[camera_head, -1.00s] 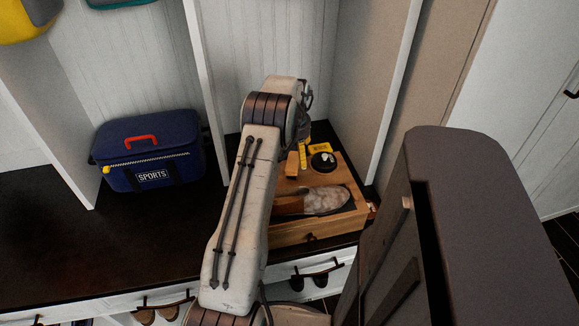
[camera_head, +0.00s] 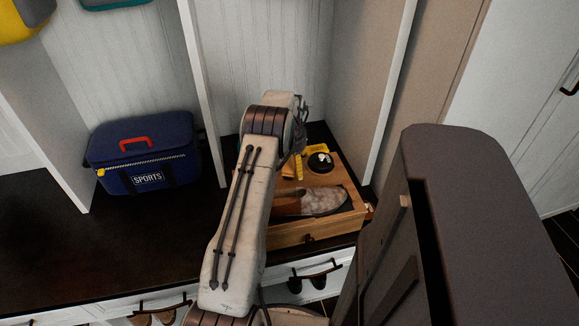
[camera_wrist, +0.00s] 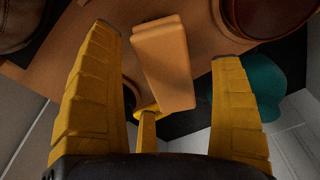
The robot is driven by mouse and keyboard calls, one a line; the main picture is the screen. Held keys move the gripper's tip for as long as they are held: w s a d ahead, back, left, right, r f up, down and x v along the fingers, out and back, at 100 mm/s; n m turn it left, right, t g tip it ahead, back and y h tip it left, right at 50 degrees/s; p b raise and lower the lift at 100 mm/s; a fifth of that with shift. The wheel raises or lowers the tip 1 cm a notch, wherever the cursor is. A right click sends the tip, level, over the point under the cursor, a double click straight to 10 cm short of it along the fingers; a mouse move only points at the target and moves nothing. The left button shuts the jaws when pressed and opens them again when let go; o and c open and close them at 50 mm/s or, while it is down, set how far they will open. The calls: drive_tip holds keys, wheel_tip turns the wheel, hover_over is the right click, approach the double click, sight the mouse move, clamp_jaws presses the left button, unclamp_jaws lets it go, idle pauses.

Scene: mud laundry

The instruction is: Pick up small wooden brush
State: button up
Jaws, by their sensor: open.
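The small wooden brush (camera_wrist: 165,60), a plain orange-brown block, lies between the two yellow fingers of my gripper (camera_wrist: 163,45) in the wrist view. The fingers are open, with a gap on each side of the block. In the head view, my gripper (camera_head: 308,157) is partly hidden behind my arm, over the back of a wooden box (camera_head: 290,236). The brush (camera_head: 288,170) shows there only as a small piece beside the fingers. Whether its bristles face down cannot be seen.
A white divider (camera_head: 387,100) stands close to the right. A blue sports bag (camera_head: 145,160) sits to the left on the dark bench (camera_head: 110,250). A teal object (camera_wrist: 255,85) shows in the wrist view.

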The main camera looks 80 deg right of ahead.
drive_tip(key=shift+f, duration=0.25)
idle(0.5)
drive_tip(key=c, duration=1.3)
drive_tip(key=shift+r, duration=0.15)
